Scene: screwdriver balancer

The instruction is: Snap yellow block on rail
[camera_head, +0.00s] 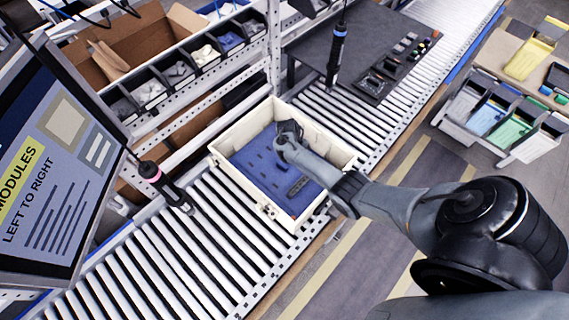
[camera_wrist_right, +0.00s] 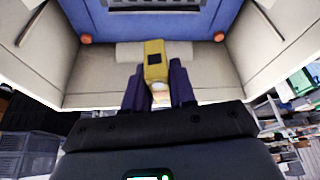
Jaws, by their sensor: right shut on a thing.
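The yellow block (camera_wrist_right: 155,58) sits upright between the dark fingers of my right gripper (camera_wrist_right: 159,88) in the right wrist view; the fingers are shut on it. In the head view my right gripper (camera_head: 289,132) is over the far part of the cream crate (camera_head: 237,185), and the block cannot be made out there. A blue panel (camera_head: 255,165) lies in the crate and also shows in the wrist view (camera_wrist_right: 215,14). A dark slotted strip (camera_head: 298,186), possibly the rail, is on the panel's right side. A grey part (camera_wrist_right: 155,3) is cut off at the wrist view's top. My left gripper is out of view.
The crate stands on a roller conveyor (camera_head: 205,240). Screwdrivers hang left (camera_head: 160,183) and behind (camera_head: 337,50) the crate. A screen (camera_head: 55,170) stands at the left. Bins of parts (camera_head: 180,75) line the back rack. A dark table (camera_head: 385,55) holds small modules.

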